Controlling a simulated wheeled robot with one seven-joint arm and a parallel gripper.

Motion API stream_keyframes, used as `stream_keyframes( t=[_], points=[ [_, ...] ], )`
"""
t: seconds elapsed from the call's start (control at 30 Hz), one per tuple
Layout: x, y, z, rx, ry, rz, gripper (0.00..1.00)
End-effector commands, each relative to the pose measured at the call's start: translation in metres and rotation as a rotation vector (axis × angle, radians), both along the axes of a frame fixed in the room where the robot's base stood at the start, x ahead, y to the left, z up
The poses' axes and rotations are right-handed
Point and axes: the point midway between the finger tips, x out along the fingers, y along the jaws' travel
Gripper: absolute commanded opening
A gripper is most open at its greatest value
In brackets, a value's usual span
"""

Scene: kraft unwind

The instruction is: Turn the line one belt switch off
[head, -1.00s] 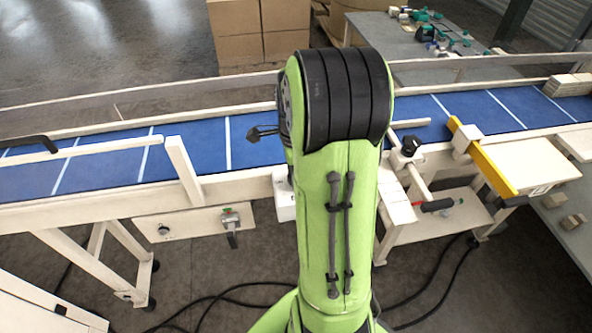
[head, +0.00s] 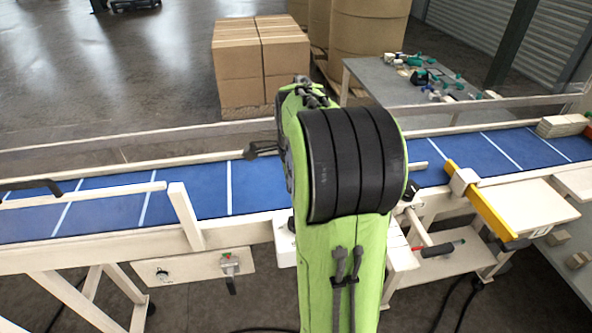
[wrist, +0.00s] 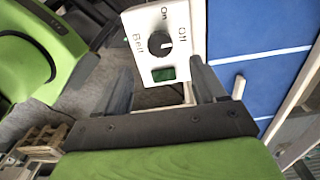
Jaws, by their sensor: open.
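The belt switch is a white box (wrist: 183,20) with a round black knob (wrist: 160,43), the words "Belt", "On" and "Off", and a dark green rectangle (wrist: 163,74) below the knob. In the wrist view it lies just beyond my gripper (wrist: 163,65), whose dark fingers are open on either side of the box's lower part, with the knob past the tips. I cannot tell whether they touch it. The knob's exact pointing is too small to read surely. In the head view the white box (head: 284,238) shows partly beside my green arm, which hides my gripper.
The blue conveyor belt (head: 190,200) runs across behind my arm. A second panel (head: 200,266) with a knob and lever hangs left under the belt. A yellow bar (head: 482,203) lies across the right side. Cartons (head: 240,75) and a grey table (head: 375,75) stand behind.

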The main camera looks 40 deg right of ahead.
Motion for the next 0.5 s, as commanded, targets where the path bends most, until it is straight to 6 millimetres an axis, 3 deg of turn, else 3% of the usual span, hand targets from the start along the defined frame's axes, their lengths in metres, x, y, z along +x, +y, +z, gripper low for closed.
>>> stream_keyframes(
  t=[0.03,0.2,0.33,0.5],
  points=[
    [0.001,-0.001,0.018,-0.003,-0.005,0.001,0.7],
    [0.001,0.0,0.059,-0.002,-0.003,0.001,0.7],
    [0.0,0.0,0.073,0.0,0.0,0.001,0.7],
    [0.0,0.0,0.077,0.0,0.0,0.001,0.7]
  ],
)
